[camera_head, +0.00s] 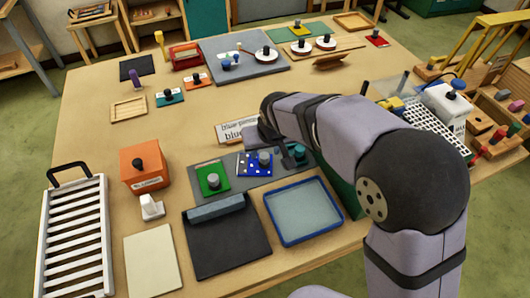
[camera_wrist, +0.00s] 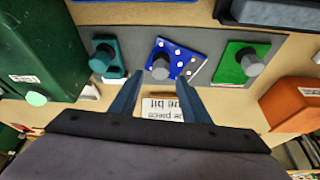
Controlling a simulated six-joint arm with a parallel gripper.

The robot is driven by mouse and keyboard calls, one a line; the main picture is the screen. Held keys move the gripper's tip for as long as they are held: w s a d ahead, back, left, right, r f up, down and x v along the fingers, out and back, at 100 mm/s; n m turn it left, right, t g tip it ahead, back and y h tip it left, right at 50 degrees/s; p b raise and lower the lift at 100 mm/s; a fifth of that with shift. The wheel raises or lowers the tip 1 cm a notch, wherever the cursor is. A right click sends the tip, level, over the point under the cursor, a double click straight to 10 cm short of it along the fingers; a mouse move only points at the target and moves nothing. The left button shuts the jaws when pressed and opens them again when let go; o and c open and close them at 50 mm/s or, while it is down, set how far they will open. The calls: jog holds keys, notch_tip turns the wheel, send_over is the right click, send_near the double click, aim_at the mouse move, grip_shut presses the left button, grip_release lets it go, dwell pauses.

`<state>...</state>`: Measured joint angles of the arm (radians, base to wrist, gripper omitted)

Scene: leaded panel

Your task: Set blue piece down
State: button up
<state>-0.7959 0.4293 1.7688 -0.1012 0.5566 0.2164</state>
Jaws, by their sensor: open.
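The blue piece (camera_head: 246,168) has white dots and a grey knob. It lies on a grey strip (camera_head: 227,184) between a green piece (camera_head: 212,181) and a teal piece (camera_head: 299,152). In the wrist view the blue piece (camera_wrist: 184,62) looks flat on the strip, slightly turned. My gripper (camera_wrist: 160,78) is open, its two dark fingers apart on either side of the knob's line, with the knob close to the fingertips. I see no finger touching the knob. In the head view my arm hides most of the gripper.
A label card (camera_head: 238,130) reading "blue piece" stands behind the strip. A blue-rimmed tray (camera_head: 270,221) and a dark mat (camera_head: 228,246) lie in front. An orange box (camera_head: 145,168) stands left, and a green box (camera_wrist: 35,50) shows beside the teal piece.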

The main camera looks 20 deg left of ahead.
jog(key=b+v, duration=0.1)
jog(key=v, duration=0.8)
jog(key=shift+r, duration=0.2)
jog(key=shift+s, duration=0.15)
jog(key=s+d+f+m+g+h, duration=0.1)
jog(key=s+d+f, duration=0.3)
jog(key=d, duration=0.7)
jog(key=s+d+f+m+g+h, duration=0.1)
jog(key=s+d+f+m, duration=0.3)
jog(key=d, duration=0.7)
jog(key=s+d+f+m+g, duration=0.1)
jog(key=s+d+f, duration=0.3)
jog(key=d, duration=0.8)
jog(key=shift+f+m+h, duration=0.4)
jog(key=shift+f+m, duration=0.3)
jog(key=shift+m, duration=0.1)
